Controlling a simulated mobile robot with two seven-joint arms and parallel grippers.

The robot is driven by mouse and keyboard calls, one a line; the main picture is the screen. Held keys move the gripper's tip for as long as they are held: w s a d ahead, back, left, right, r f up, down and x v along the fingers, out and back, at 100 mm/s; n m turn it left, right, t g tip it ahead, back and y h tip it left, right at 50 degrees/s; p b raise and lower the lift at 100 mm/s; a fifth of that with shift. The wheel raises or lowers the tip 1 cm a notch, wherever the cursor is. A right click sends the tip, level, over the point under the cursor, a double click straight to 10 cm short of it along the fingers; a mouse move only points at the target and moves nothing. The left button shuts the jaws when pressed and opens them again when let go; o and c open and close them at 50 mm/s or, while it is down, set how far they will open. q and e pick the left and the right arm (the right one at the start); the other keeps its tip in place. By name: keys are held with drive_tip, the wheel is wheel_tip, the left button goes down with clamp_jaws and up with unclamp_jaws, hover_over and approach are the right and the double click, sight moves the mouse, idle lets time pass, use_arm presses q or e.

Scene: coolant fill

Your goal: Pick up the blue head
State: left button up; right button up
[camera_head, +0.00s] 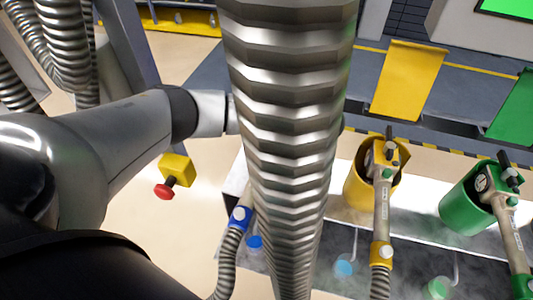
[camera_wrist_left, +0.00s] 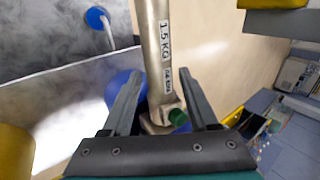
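The blue head shows as a metal tube marked "1.5 KG" (camera_wrist_left: 163,50) in the left wrist view, with a green knob at its lower end. My left gripper (camera_wrist_left: 160,78) has its fingers apart on either side of this tube; contact cannot be made out. A blue rounded holder (camera_wrist_left: 118,84) shows behind the left finger. In the head view the blue collar of the head (camera_head: 240,217) shows at the lower left of a big ribbed metal hose, which hides the rest of the head and my left gripper. My right gripper is not in view.
The big ribbed hose (camera_head: 290,110) blocks the middle of the head view. The yellow head (camera_head: 382,200) and green head (camera_head: 500,205) stand in holders at right. A yellow box with a red button (camera_head: 175,172) is at left, near my left arm.

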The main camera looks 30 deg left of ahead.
use_arm(q)
clamp_jaws()
idle(1.0)
drive_tip(key=shift+w+a+r, duration=0.1)
drive_tip(key=shift+w+r, duration=0.1)
